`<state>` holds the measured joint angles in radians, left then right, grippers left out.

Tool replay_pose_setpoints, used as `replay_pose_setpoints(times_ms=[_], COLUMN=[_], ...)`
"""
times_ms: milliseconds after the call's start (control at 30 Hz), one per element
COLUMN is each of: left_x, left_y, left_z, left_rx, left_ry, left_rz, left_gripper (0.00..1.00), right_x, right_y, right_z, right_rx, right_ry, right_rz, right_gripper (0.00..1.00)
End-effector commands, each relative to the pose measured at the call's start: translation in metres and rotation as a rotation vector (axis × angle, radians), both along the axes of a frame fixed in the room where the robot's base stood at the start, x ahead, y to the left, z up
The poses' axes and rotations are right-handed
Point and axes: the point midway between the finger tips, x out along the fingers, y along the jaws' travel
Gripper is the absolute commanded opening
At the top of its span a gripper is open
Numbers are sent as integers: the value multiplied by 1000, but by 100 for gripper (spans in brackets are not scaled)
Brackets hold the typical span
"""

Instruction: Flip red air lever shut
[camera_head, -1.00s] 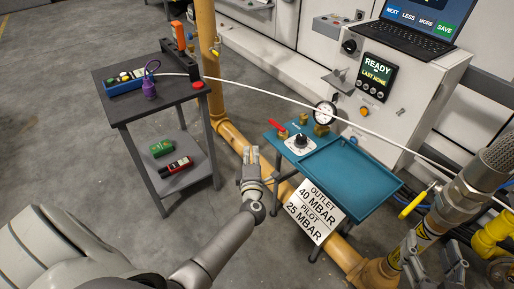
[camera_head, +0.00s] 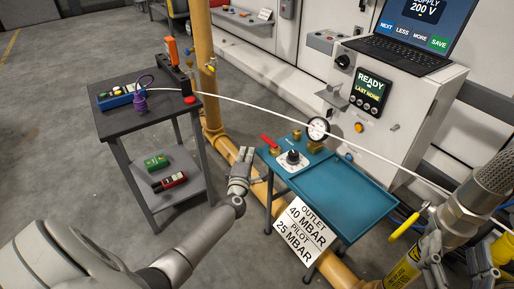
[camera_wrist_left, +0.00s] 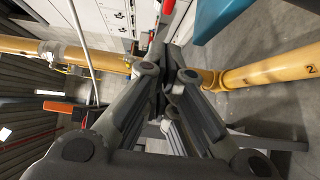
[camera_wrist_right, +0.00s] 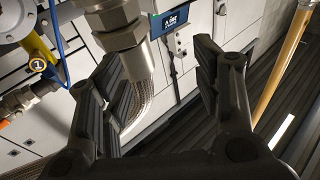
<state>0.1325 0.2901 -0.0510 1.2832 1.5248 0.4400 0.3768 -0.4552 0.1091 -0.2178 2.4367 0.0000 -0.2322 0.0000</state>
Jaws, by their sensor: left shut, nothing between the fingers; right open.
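The red air lever (camera_head: 268,140) sticks up and left from a brass fitting (camera_head: 275,151) at the back-left corner of the teal bench (camera_head: 345,185). Its red end also shows at the top edge of the left wrist view (camera_wrist_left: 168,6). My left gripper (camera_head: 245,156) is shut and empty, just left of the bench and slightly below the lever in the head view, apart from it. My right gripper (camera_wrist_right: 158,70) is open. A braided metal hose (camera_wrist_right: 137,75) shows between and beyond its fingers; I cannot tell whether they touch.
A black dial (camera_head: 293,157) and a pressure gauge (camera_head: 318,128) stand close to the lever. A white cable crosses above the bench. A yellow pipe (camera_head: 228,146) runs low behind my left gripper. A dark side table (camera_head: 155,116) stands left.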

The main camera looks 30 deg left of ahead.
Motion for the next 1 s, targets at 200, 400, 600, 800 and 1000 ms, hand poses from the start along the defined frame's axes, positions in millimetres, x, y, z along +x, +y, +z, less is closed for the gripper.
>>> replay_pose_setpoints(times_ms=[200, 400, 600, 800, 1000], left_x=[19, 38, 51, 56, 57], left_y=[10, 2, -2, -4, -4], left_z=[-1, -1, -1, -1, 0], left_rx=[1, 0, 0, 1, 0], left_ry=[0, -1, -1, 0, 0], left_rz=[1, -1, 0, 1, 1], left_gripper=[0, 0, 0, 0, 0], right_x=[-8, -22, -37, -45, -46], right_y=[3, 3, 2, 1, 1], right_z=[33, 62, 82, 92, 94], right_rx=[52, 100, 137, 155, 158], right_ry=[-191, -362, -492, -554, -563], right_rz=[12, 21, 28, 31, 32], right_gripper=[58, 58, 58, 58, 58])
